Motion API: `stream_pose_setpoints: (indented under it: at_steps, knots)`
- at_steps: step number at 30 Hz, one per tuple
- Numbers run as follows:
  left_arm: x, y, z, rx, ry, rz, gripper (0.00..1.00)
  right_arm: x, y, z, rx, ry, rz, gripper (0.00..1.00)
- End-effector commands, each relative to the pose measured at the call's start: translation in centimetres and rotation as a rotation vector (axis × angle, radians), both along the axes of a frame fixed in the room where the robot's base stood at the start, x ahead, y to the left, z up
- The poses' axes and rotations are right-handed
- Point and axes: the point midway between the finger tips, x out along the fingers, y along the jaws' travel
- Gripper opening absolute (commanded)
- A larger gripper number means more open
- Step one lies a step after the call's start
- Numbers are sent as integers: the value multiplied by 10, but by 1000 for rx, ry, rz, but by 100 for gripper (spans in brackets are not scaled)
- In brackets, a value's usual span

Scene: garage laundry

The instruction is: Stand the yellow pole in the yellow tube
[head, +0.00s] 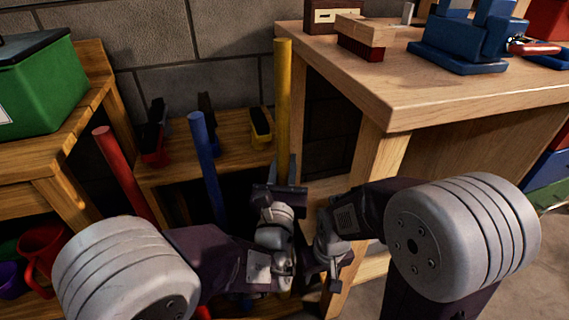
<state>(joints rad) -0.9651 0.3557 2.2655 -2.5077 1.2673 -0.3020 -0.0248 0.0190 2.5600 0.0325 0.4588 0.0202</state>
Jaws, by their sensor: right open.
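The yellow pole (283,95) stands upright near the middle of the head view, just left of the workbench. My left gripper (281,172) has its fingers on both sides of the pole's lower part and looks shut on it. The pole's bottom end is hidden behind my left gripper and wrist. A narrow strip of yellow (285,294) shows below the wrist; I cannot tell whether it is the yellow tube or the pole. My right gripper (334,284) is open, low beside the bench leg, apart from the pole and mostly hidden by its own wrist.
A red pole (122,172) and a blue pole (206,160) stand to the left. Behind them is a low wooden shelf (185,172) with brushes. The workbench (440,95), bearing a blue vise (470,40), closes in the right side. A green box (40,85) stands at far left.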

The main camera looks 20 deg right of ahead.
Motion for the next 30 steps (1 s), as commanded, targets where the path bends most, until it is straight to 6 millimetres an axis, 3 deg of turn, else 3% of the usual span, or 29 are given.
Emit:
stream_pose_setpoints:
  at_steps: [30]
  knots:
    - [0,0,-53,-1,-2,0,0,0,0,-53,0,0,0,48]
